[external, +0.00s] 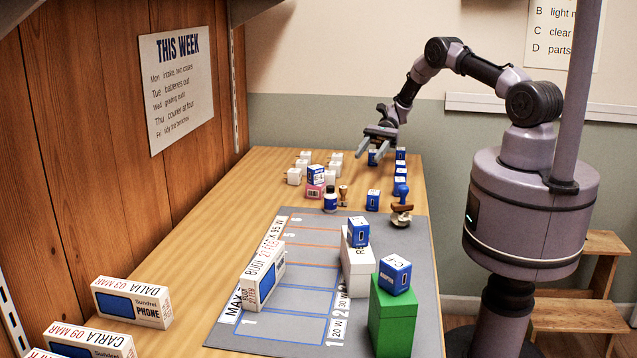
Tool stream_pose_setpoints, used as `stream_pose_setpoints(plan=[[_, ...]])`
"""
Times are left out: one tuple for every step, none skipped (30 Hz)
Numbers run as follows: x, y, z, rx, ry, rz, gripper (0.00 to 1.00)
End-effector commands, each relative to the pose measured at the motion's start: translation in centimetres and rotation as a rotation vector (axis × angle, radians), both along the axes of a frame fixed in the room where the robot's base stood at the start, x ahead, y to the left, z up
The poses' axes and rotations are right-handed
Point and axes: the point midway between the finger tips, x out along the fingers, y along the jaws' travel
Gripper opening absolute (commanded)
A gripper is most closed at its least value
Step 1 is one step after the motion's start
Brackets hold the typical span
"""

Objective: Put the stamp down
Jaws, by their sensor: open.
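My gripper (376,142) is open and held above the far part of the wooden table (235,215). No stamp shows between its fingers. A brown stamp-like thing with a rounded base (402,218) rests on the table at the far right corner of the grey mat (418,275), in front of the blue boxes. A smaller wooden-handled thing (343,196), perhaps also a stamp, stands upright beside a blue bottle (330,203). Both are nearer the camera than my gripper and apart from it. I cannot tell which one is the task's stamp.
White blocks (294,176) and a pink-and-blue box (315,182) stand far left. Several blue boxes (372,200) line the far right. On the mat are a phone box (263,278), a white box (358,270) and a green box (393,320), the last two topped by blue-and-white cubes.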

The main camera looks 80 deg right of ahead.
Motion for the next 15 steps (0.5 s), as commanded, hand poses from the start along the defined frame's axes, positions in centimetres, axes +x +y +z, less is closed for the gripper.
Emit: stream_pose_setpoints(plan=[[-0.2,-0.5,-1.1,0.028,0.006,-0.025,0.48],[-0.2,-0.6,-1.4,0.041,0.007,-0.035,0.48],[-0.1,-0.4,-1.8,0.051,0.009,-0.043,0.48],[0.0,0.0,-2.1,0.053,0.009,-0.043,0.48],[0.3,0.6,-2.3,0.055,0.009,-0.044,0.48],[0.6,1.6,-2.7,0.054,0.010,-0.042,0.48],[1.0,2.5,-3.0,0.054,0.010,-0.040,0.48],[1.4,3.3,-3.3,0.054,0.010,-0.040,0.48],[1.8,4.4,-3.6,0.053,0.010,-0.039,0.48],[2.1,5.3,-3.9,0.053,0.011,-0.039,0.48],[2.4,6.1,-4.2,0.052,0.011,-0.039,0.48],[2.9,7.0,-4.5,0.053,0.010,-0.039,0.48],[3.1,7.7,-4.7,0.052,0.010,-0.039,0.48],[3.4,8.3,-4.9,0.051,0.010,-0.039,0.48],[3.7,8.9,-5.0,0.051,0.010,-0.040,0.48]])
